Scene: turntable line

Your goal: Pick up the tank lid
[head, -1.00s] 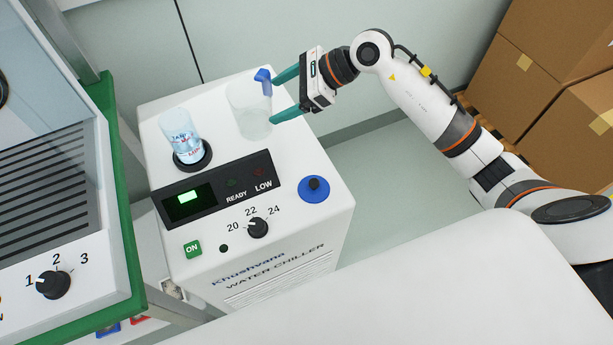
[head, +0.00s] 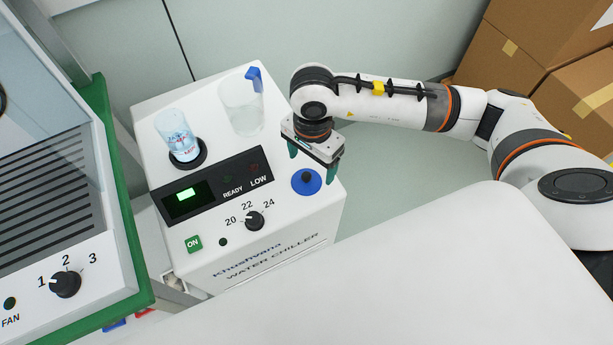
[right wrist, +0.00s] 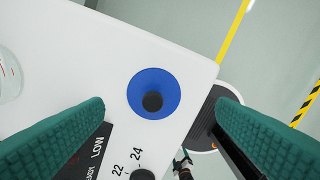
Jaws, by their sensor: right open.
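The tank lid is a blue disc with a black knob (head: 306,182) on the chiller's top, near its right front corner. In the right wrist view the lid (right wrist: 154,93) lies ahead, between the two green fingers and apart from both. My right gripper (head: 313,172) is open and empty, pointing down above the lid. Its green fingers also show in the right wrist view (right wrist: 160,128). My left gripper is not in view.
The white water chiller (head: 225,268) carries a clear jug (head: 242,108) with a blue handle and a labelled bottle (head: 177,137) in a black ring. A green-framed cabinet (head: 128,235) stands at left. Cardboard boxes (head: 540,50) stand at the back right.

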